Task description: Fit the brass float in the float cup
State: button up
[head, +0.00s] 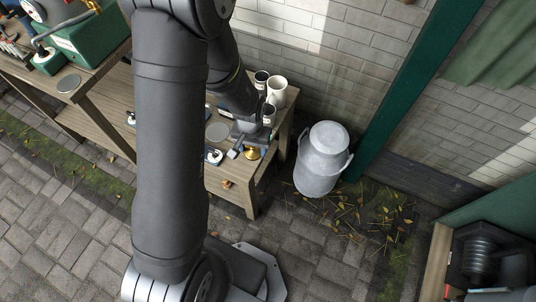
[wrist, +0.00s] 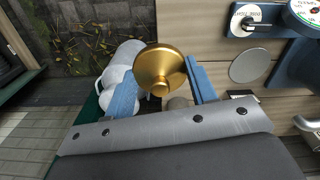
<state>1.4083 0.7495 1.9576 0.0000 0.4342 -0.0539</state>
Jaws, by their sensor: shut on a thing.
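The brass float (wrist: 160,66), a gold disc with a knob at its centre, is between the two blue fingers of my gripper (wrist: 162,88) in the wrist view. My gripper is shut on it. In the head view the float (head: 253,154) shows as a small gold shape at my gripper (head: 243,149), over the right end of the wooden bench. A white cup (head: 277,92) and dark cups with pale labels (head: 262,78) (head: 269,113) stand at the bench's back right. I cannot tell which, if any, is the float cup. My arm hides much of the bench.
A grey milk churn (head: 322,160) stands on the paving right of the bench (head: 240,195). A grey disc (head: 217,131) and a small white-faced fitting (head: 213,157) lie near my gripper. Green machinery (head: 85,40) stands upper left. A brick wall is behind.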

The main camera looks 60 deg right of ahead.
jog(key=w+a+r+n, duration=0.1)
jog(key=w+a+n, duration=0.25)
jog(key=w, duration=0.85)
jog(key=w+a+n, duration=0.3)
jog(key=w+a, duration=0.2)
jog(key=w, duration=0.7)
jog(key=w+a+r+n, duration=0.2)
jog(key=w+a+n, duration=0.1)
jog(key=w+a, duration=0.65)
jog(key=w+a+r+n, duration=0.2)
jog(key=w+a+n, duration=0.2)
jog(key=w+a, duration=0.6)
jog(key=d+r+m, duration=0.4)
jog(key=d+r, duration=0.3)
jog(key=d, duration=0.6)
jog(key=shift+s+d+r+m, duration=0.9)
jog(key=shift+s+d, duration=0.6)
jog(key=shift+d, duration=1.85)
jog(key=shift+s+d+r+m, duration=0.8)
jog(key=shift+s+d, duration=0.75)
jog(key=shift+d, duration=1.75)
jog(key=shift+s+d+r+m, duration=0.9)
jog(key=shift+s+d, duration=0.6)
jog(key=shift+d, duration=1.85)
jog(key=shift+f, duration=1.15)
